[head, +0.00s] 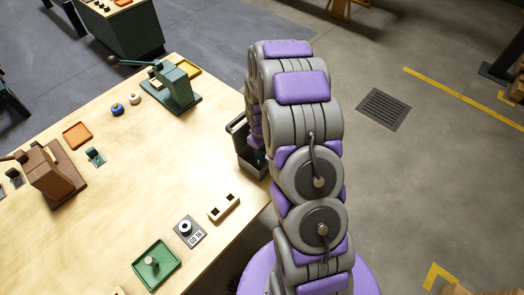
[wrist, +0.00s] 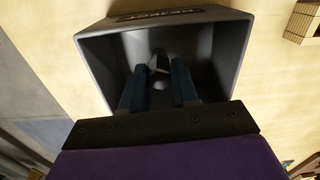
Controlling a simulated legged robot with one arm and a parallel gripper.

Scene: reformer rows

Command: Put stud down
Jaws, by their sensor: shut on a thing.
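My gripper (wrist: 159,68) reaches into a dark grey open bin (wrist: 228,50) in the wrist view. Its two blue fingers are shut on a small pale grey piece, seemingly the stud (wrist: 157,70), inside the bin's mouth. The stud's shape is mostly lost in shadow, and I cannot tell whether it touches the bin. In the head view the dark bin (head: 239,132) stands at the right edge of the wooden table (head: 110,210). My arm hides the gripper and the stud there.
A green tray (head: 169,271) holds a grey knobbed piece (head: 151,262). Near it are a labelled plate (head: 193,238) and a cream block with dark holes (head: 224,207). A green press (head: 176,88), a brown press (head: 55,174) and an orange tray (head: 77,136) stand farther left. The table's middle is clear.

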